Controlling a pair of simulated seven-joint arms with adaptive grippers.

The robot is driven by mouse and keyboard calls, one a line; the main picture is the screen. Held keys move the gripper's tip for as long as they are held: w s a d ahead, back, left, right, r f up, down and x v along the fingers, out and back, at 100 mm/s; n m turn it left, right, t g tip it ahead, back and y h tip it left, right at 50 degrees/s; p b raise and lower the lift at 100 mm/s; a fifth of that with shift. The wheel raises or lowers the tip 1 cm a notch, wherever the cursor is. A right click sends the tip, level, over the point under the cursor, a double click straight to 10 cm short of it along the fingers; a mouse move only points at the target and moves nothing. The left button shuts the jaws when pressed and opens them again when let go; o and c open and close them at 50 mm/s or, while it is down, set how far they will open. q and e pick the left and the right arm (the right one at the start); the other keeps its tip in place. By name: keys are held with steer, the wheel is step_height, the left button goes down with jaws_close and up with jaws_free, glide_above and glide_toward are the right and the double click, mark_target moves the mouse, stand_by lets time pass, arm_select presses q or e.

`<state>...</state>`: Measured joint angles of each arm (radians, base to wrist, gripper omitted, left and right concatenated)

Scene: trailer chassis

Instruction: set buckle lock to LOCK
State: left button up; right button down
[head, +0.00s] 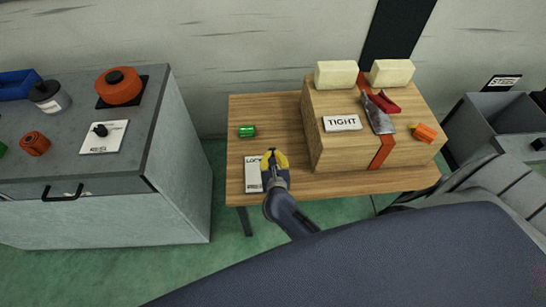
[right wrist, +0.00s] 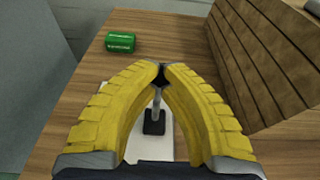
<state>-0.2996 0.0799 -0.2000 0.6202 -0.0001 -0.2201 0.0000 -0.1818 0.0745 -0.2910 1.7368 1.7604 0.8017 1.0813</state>
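The buckle lock is a white plate (head: 254,180) with lettering that starts "LOC" at its far end, lying on the wooden table's left part. Its small lever (right wrist: 154,118) has a dark base and a thin grey stalk, seen in the right wrist view. My right gripper (head: 271,156) is over the plate's right side and hides part of it. In the right wrist view its yellow fingers (right wrist: 160,72) come together at the tips on the lever's dark top end. The lever's exact setting is hard to tell. My left gripper is not in view.
A green can-like item (head: 247,131) lies just beyond the plate. A wooden crate (head: 345,155) with a strap and a "TIGHT" sign (head: 342,123) stands close on the right. A grey cabinet (head: 180,190) with an orange pot (head: 119,90) stands left, across a gap.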

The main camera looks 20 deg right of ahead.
steer(key=shift+s, duration=0.1)
steer(key=s+a+r, duration=0.2)
steer(key=s+r, duration=0.3)
steer(key=r, duration=0.6)
steer(key=shift+s+r, duration=0.25)
steer(key=shift+r, duration=0.1)
stand_by(0.4)
